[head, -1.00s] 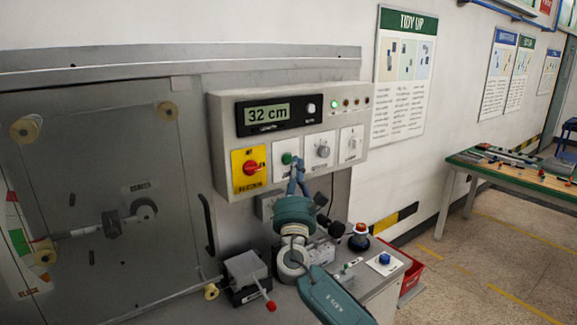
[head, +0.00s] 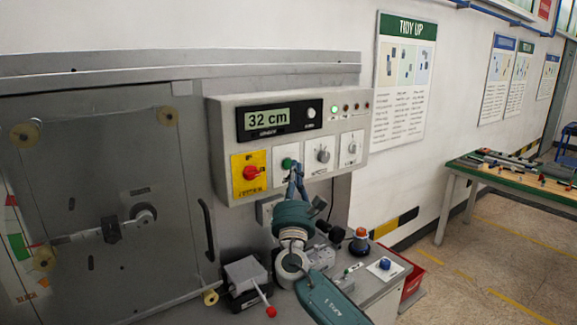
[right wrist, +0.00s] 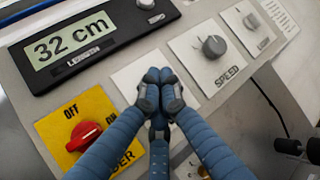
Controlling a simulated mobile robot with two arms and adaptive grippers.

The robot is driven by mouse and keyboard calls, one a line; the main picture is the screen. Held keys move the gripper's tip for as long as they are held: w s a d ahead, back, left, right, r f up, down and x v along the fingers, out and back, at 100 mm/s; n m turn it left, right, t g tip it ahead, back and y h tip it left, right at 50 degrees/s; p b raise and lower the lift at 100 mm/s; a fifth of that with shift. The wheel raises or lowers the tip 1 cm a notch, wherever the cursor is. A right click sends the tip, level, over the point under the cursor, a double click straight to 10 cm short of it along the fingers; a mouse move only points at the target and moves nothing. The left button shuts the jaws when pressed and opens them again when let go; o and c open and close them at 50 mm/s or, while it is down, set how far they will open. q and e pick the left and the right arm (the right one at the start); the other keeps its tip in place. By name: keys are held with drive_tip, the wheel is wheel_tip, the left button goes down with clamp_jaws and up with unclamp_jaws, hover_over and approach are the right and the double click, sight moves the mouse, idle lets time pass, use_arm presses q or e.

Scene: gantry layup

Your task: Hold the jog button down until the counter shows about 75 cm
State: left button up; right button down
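The counter display (head: 267,117) on the grey control box reads 32 cm; it reads the same in the right wrist view (right wrist: 72,38). The green jog button (head: 288,163) sits on a white plate below it. My right gripper (head: 297,166) has its fingers together and empty, with the tips at or just in front of the button's lower right side. In the right wrist view the closed fingertips (right wrist: 159,82) cover the middle of the white plate and hide the button. I cannot tell whether they touch it. My left gripper is not in view.
A red rotary switch (head: 251,173) on a yellow plate is left of the button, and the grey speed knob (head: 323,155) is right. A green lamp (head: 334,110) is lit. Below stand a red-knobbed lever (head: 271,311) and a blue button (head: 385,263).

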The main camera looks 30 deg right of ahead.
drive_tip(key=shift+w, duration=0.15)
idle(0.4)
drive_tip(key=shift+w+b, duration=0.35)
